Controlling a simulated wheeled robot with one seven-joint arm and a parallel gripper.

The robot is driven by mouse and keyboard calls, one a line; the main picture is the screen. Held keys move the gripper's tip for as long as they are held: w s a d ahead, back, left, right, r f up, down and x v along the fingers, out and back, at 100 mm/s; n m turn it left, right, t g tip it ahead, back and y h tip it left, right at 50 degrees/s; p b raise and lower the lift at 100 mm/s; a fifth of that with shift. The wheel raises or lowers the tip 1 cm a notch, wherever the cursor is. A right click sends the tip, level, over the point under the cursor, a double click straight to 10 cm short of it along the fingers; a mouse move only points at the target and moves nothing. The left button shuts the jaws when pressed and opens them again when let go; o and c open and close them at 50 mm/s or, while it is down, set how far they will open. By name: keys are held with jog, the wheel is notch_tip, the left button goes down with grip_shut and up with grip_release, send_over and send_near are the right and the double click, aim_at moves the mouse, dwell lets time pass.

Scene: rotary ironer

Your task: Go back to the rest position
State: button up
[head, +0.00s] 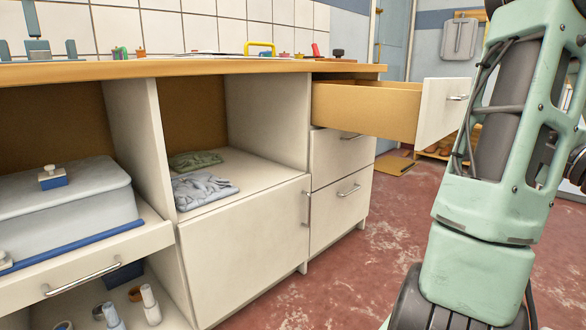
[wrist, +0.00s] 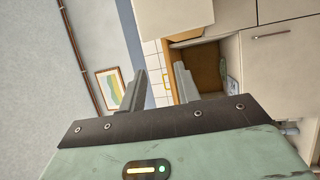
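My gripper (wrist: 160,78) shows in the wrist view. Its two grey fingers stand apart with nothing between them, so it is open and empty. The wrist view is turned on its side and looks past the fingers at the cabinet and a wall. In the head view my green arm fills the right side, and the gripper itself is out of that picture.
The top drawer (head: 367,104) stands pulled out near my arm. Folded cloths (head: 204,190) lie in an open compartment. A grey box (head: 65,205) sits at left. A framed picture (wrist: 109,88) hangs on the wall. Red floor (head: 330,280) is clear between cabinet and arm.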

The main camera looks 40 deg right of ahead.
jog(key=w+f+m+g+y+p, duration=0.2)
jog(key=w+m+p, duration=0.15)
jog(key=w, duration=2.55)
jog(key=w+a+f+m+g+y, duration=0.2)
jog(key=w+a+f+g, duration=0.1)
jog(key=w+a, duration=0.9)
jog(key=w+a+f+m+g+y+p, duration=0.1)
jog(key=a+f, duration=0.1)
jog(key=a, duration=0.6)
jog(key=w+a+f+g+y+p, duration=0.1)
jog(key=a+g, duration=0.1)
jog(key=a, duration=0.6)
jog(key=s+a+f+g+y+p, duration=0.1)
jog(key=s+a+f+g, duration=0.3)
jog(key=a, duration=0.6)
jog(key=s+a+g+y+p, duration=0.1)
jog(key=s+a+y, duration=0.1)
jog(key=s+a, duration=0.6)
jog(key=s+a+n+g+p, duration=0.1)
jog(key=s+a+g, duration=0.2)
jog(key=s+a, duration=0.4)
jog(key=s+a+n+g, duration=0.15)
jog(key=s+a, duration=0.25)
jog(key=s, duration=0.5)
notch_tip(320, 180, up, 38)
jog(key=m+p, duration=0.1)
jog(key=p, duration=3.7)
jog(key=shift+w+f+g+h, duration=0.15)
jog(key=shift+w+g+h, duration=0.2)
jog(key=shift+g, duration=0.1)
